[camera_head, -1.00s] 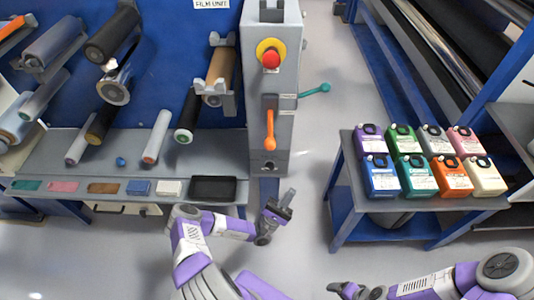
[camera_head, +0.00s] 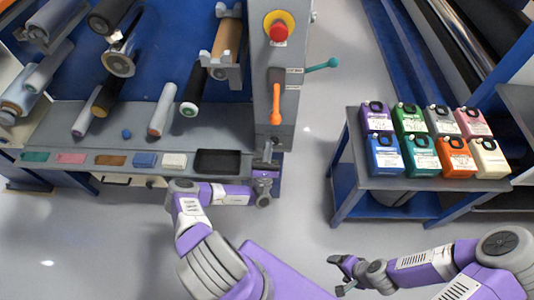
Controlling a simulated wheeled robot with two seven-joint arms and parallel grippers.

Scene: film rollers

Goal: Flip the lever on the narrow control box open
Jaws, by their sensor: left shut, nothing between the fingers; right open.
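The narrow control box (camera_head: 292,70) is a tall grey column. Its front carries a red emergency button on a yellow ring (camera_head: 278,30) at the top. Below it an orange lever (camera_head: 276,104) hangs straight down. A teal lever (camera_head: 321,66) sticks out from its right side. My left gripper (camera_head: 268,150) is shut and empty, just below the orange lever's tip in the picture, in front of the box's lower end; I cannot tell whether it touches. My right gripper (camera_head: 337,262) is open and empty over the floor at lower right, far from the box.
A grey shelf (camera_head: 75,130) with colour swatches and a black tray (camera_head: 218,162) lies left of the box. Film rollers hang on the blue wall above. A blue-legged table (camera_head: 420,182) with several coloured canisters stands at right. The floor between is clear.

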